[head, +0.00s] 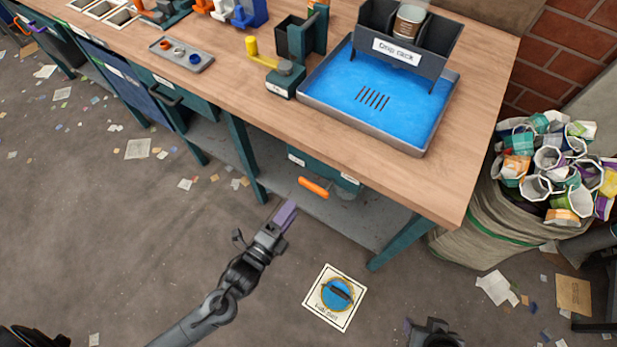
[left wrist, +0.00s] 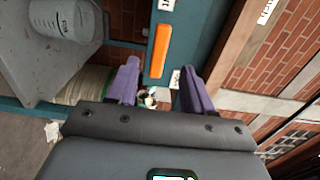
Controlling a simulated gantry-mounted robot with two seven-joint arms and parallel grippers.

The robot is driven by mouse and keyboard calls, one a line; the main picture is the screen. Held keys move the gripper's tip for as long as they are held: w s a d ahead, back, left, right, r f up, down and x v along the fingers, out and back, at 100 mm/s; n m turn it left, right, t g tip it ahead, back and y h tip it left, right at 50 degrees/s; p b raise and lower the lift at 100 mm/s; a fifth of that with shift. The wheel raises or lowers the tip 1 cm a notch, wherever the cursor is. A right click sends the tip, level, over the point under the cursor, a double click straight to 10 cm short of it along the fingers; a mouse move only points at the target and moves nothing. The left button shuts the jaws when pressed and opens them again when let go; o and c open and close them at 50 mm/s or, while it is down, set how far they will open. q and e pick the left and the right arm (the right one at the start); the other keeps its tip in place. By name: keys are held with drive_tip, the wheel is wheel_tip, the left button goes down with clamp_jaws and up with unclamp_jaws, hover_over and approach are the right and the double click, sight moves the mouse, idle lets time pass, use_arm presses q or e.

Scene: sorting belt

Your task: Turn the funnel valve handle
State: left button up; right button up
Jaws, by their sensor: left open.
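An orange bar handle (head: 313,187) sticks out below the front edge of the bench, beside a teal box (head: 322,168) with white labels. It also shows in the left wrist view as an upright orange bar (left wrist: 159,51) on a teal panel. My left gripper (head: 287,213) has purple fingers and is just short of the handle, to its lower left. In the left wrist view the gripper (left wrist: 160,75) is open and empty, with the handle ahead between its fingers. My right gripper (head: 428,328) is partly cut off at the bottom edge; its fingers are unclear. The funnel itself cannot be made out.
A grey bucket (left wrist: 64,17) stands on the grey lower shelf (left wrist: 40,75). On the bench are a blue tray (head: 400,112) with a grey rack and a yellow-handled device (head: 262,59). A sack of paper cups (head: 480,215) stands right. The bench leg (head: 400,242) is near.

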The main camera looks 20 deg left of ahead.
sight(307, 187)
use_arm(q)
drive_tip(key=w+b, duration=0.1)
drive_tip(key=w, duration=0.2)
drive_tip(key=w+d+b, duration=0.1)
drive_tip(key=w, duration=0.2)
drive_tip(key=w+b, duration=0.1)
drive_tip(key=w, duration=0.2)
drive_tip(key=shift+d, duration=0.25)
drive_tip(key=shift+w+d+b, duration=0.2)
drive_tip(key=shift+w+b, duration=0.15)
drive_tip(key=shift+w, duration=0.25)
drive_tip(key=shift+c, duration=0.3)
clamp_jaws()
